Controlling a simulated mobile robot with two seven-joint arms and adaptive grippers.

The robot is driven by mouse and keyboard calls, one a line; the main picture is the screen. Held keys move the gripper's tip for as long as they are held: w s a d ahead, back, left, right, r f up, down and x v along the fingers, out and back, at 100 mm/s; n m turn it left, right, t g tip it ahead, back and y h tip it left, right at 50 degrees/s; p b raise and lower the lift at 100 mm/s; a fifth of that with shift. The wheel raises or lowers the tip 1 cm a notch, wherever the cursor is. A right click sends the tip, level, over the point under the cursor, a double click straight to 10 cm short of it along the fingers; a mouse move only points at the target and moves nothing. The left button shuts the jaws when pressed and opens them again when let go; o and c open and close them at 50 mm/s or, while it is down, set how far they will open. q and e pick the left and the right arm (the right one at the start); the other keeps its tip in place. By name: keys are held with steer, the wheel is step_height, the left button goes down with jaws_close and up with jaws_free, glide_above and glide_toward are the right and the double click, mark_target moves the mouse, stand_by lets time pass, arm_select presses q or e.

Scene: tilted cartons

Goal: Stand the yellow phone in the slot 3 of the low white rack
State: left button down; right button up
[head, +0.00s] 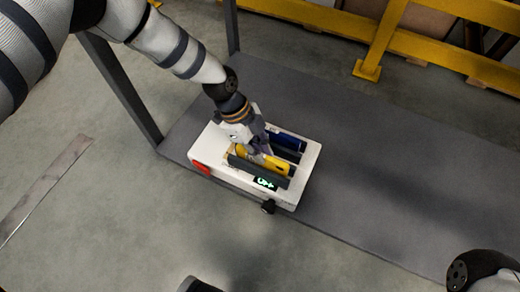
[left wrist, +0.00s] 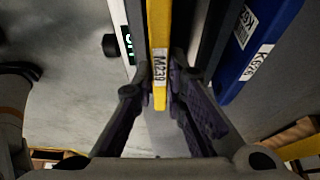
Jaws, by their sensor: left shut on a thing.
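The low white rack (head: 217,158) stands on the grey table, with dark dividers across its top. The yellow phone (head: 279,165) is at the rack, beside the front dark divider; it also shows in the left wrist view (left wrist: 158,30) with a white label reading M239. My left gripper (head: 262,153) is shut on the yellow phone, one finger on each side of it. Its fingers also show in the left wrist view (left wrist: 160,82). I cannot tell whether the phone rests on the slot floor. My right gripper is not clearly in view.
A blue item (head: 287,141) with white labels stands in the rack behind the yellow phone, and shows in the left wrist view (left wrist: 245,60). The rack sits by the table's front edge, with a dark knob (head: 267,207) in front. The grey table (head: 400,160) is clear to the right.

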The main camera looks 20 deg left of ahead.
arm_select(q)
steer(key=shift+f, duration=0.3)
stand_by(0.6)
steer(key=c, duration=1.5)
jaws_free()
steer(key=shift+c, duration=0.2)
steer(key=v, duration=1.2)
